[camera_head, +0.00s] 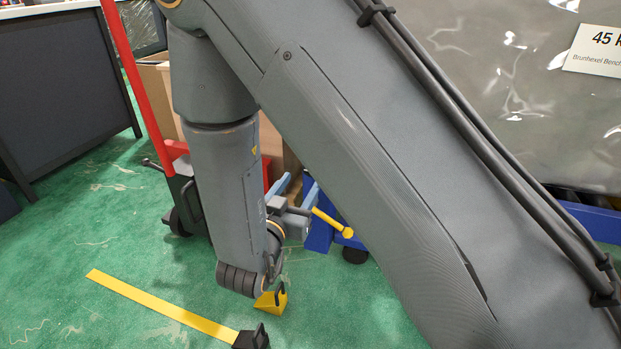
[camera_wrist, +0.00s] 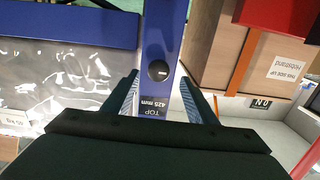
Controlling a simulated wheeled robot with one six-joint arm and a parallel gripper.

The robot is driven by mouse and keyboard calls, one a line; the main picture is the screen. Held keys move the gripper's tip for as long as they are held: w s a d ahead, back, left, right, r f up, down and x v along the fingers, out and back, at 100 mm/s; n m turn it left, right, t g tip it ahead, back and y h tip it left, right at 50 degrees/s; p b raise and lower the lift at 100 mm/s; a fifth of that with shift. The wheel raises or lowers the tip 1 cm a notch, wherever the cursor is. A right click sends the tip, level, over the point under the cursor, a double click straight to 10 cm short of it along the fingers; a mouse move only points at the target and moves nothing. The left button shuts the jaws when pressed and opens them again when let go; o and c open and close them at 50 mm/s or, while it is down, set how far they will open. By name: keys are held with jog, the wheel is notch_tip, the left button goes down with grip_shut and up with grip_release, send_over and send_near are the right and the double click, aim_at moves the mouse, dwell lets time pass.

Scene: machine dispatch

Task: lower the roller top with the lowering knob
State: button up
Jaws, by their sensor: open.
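A round black knob (camera_wrist: 158,70) sits on a blue upright bar in the wrist view. My gripper (camera_wrist: 159,86) is open, with one finger on each side of the bar in the picture; nothing is held. I cannot tell how far the fingertips are from the knob. In the head view my gripper (camera_head: 291,192) is low, beside blue framework (camera_head: 318,234) with a yellow ball-ended lever (camera_head: 334,223). The knob cannot be made out there, and my arm hides much of the framework.
A grey wrapped load (camera_head: 500,80) stands at right. A red hand truck (camera_head: 130,70) and cardboard box (camera_head: 160,95) stand behind my arm; boxes (camera_wrist: 220,55) are close by in the wrist view. Yellow tape (camera_head: 160,305) and a yellow wedge (camera_head: 271,302) lie on green floor.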

jog(key=b+x, duration=0.3)
jog(key=x, duration=0.4)
jog(key=shift+w+d+r, duration=0.1)
jog(key=shift+w+d, duration=0.15)
jog(key=shift+w, duration=0.05)
jog(key=c, duration=1)
